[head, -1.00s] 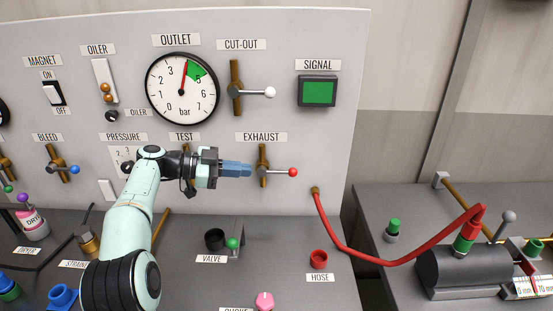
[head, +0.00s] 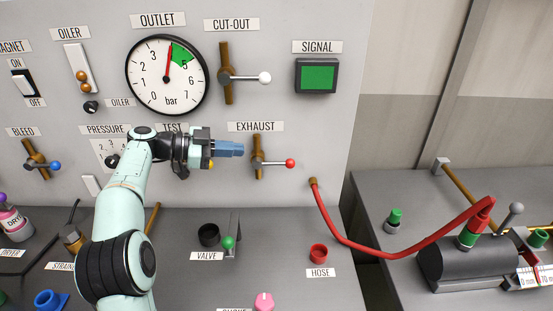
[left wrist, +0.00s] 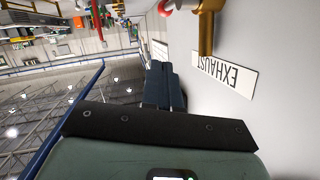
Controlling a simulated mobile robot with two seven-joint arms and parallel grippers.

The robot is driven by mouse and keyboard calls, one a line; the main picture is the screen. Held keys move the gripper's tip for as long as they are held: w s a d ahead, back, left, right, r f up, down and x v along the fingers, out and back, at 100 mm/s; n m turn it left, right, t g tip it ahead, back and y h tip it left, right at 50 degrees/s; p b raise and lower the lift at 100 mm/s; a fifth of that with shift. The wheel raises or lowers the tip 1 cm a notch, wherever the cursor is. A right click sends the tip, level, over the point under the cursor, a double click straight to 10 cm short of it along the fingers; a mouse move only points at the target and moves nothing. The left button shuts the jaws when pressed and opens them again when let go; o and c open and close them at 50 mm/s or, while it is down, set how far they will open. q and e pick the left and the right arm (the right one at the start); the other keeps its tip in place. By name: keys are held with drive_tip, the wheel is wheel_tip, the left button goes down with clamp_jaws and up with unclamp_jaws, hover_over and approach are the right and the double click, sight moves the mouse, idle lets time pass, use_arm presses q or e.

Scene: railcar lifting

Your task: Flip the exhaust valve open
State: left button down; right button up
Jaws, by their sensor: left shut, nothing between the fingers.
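The exhaust valve is a brass vertical pipe with a red-tipped lever (head: 273,163) under the EXHAUST label on the grey panel. Its lever points right, across the pipe. My left gripper (head: 241,150) is shut and empty, with blue fingers just left of the valve's brass body in the head view. I cannot tell whether they touch it. In the left wrist view the shut fingers (left wrist: 163,85) show below the brass pipe (left wrist: 207,25) and beside the upside-down EXHAUST label (left wrist: 226,72). The red knob (left wrist: 165,8) shows at the top edge. My right gripper is not in view.
The cut-out valve (head: 245,76) with a white knob sits above. The outlet gauge (head: 167,76) reads near 4 bar. The signal lamp (head: 316,76) is green. A red hose (head: 365,251) runs from the panel to a cylinder (head: 465,262) at right.

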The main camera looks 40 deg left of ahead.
use_arm(q)
drive_tip(key=p, duration=0.2)
hover_over(274, 164)
drive_tip(key=s, duration=0.2)
wheel_tip(274, 164, down, 2)
drive_tip(key=shift+w+d+f, duration=0.2)
drive_tip(key=shift+w+f, duration=0.1)
drive_tip(key=shift+f, duration=0.3)
drive_tip(key=shift+w+d+f, duration=0.2)
drive_tip(key=shift+w+f, duration=0.1)
drive_tip(key=shift+f, duration=0.3)
drive_tip(key=shift+w+d+f, duration=0.2)
drive_tip(key=shift+w+f, duration=0.1)
drive_tip(key=shift+f, duration=0.3)
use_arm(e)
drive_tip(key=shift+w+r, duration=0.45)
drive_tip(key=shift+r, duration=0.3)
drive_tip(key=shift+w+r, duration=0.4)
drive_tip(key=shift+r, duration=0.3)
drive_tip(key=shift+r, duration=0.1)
